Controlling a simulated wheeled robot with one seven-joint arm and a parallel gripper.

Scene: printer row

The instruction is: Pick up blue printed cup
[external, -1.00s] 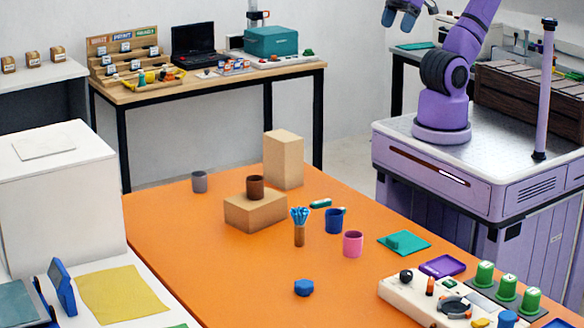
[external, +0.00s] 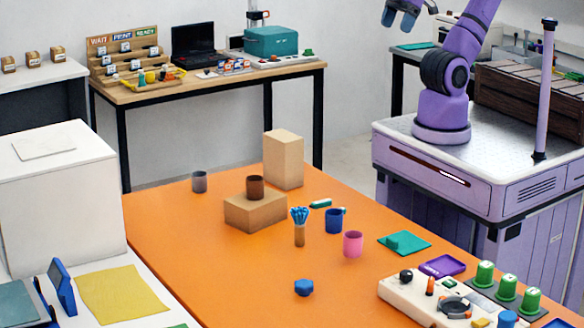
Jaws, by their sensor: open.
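The blue printed cup (external: 333,222) stands upright on the orange table (external: 215,265), right of the middle. A pink cup (external: 353,244) stands close to it, a little nearer and to the right. My gripper (external: 402,20) is at the top edge of the view, high above and behind the table, partly cut off. Its dark fingers are apart and hold nothing visible. It is far from the blue cup.
A brown cup (external: 255,186) stands on a low cardboard box, with a taller box (external: 284,160) behind. A grey cup (external: 199,182), a holder with blue sticks (external: 300,228) and a blue hexagonal piece (external: 304,287) are nearby. A control panel (external: 440,298) fills the front right.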

